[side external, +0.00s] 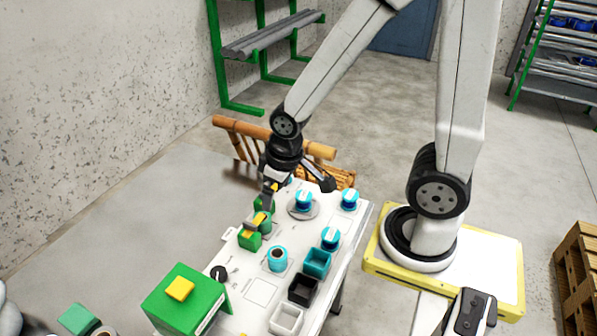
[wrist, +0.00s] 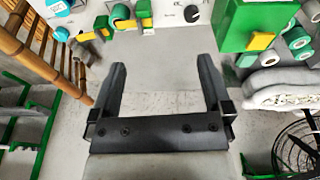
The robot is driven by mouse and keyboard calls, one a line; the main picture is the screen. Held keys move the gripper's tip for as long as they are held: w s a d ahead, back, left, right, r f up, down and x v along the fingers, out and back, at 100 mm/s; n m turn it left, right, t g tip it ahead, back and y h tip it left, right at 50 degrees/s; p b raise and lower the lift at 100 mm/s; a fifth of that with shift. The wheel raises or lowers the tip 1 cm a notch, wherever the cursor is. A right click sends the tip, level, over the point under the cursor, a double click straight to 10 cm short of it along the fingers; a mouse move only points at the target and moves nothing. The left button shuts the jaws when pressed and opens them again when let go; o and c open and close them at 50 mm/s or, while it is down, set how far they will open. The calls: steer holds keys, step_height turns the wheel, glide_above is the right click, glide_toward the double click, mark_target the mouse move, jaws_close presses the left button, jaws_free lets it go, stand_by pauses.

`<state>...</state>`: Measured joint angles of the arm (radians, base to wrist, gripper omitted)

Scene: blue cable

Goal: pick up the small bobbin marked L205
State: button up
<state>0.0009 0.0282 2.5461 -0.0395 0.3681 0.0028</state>
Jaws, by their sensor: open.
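Several teal bobbins with white tops stand on the white worktop (side external: 262,292): one on a round disc (side external: 304,199), one at the far right corner (side external: 349,198), one near the right edge (side external: 330,238). A teal ring-shaped piece (side external: 277,258) stands nearer the middle. Their markings are too small to read, so I cannot tell which is L205. My gripper (side external: 268,197) is over the far left part of the worktop, near green blocks with yellow parts (side external: 250,239). In the wrist view my gripper (wrist: 162,70) is open, with nothing between its fingers.
Teal (side external: 316,262), black (side external: 302,289) and white (side external: 286,319) open bins line the worktop's right side. A large green box with a yellow knob (side external: 180,289) stands at the near left. A bamboo rail (side external: 240,128) is behind the worktop. A black knob (side external: 218,273) sits beside the green box.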

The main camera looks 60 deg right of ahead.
steer(key=n+g+h, duration=0.5)
steer(key=n+h, duration=0.6)
steer(key=n, duration=0.2)
glide_toward(301, 201)
steer(key=s+r, duration=0.4)
steer(key=s, duration=0.2)
steer(key=d+f+n+t, duration=0.1)
steer(key=w+d+f+n+t+h, duration=0.1)
steer(key=f+n, duration=0.1)
steer(key=w+f+n+t+h, duration=0.1)
steer(key=f+n+t, duration=0.1)
steer(key=shift+w+d+f, duration=0.15)
steer(key=shift+d+f, duration=0.1)
steer(key=shift+d, duration=0.15)
steer(key=shift+w+f+n+t, duration=0.25)
steer(key=shift+f+n+t, duration=0.25)
steer(key=shift+f+n, duration=0.2)
steer(key=shift+x, duration=1.3)
steer(key=shift+d, duration=0.1)
steer(key=shift+x, duration=2.55)
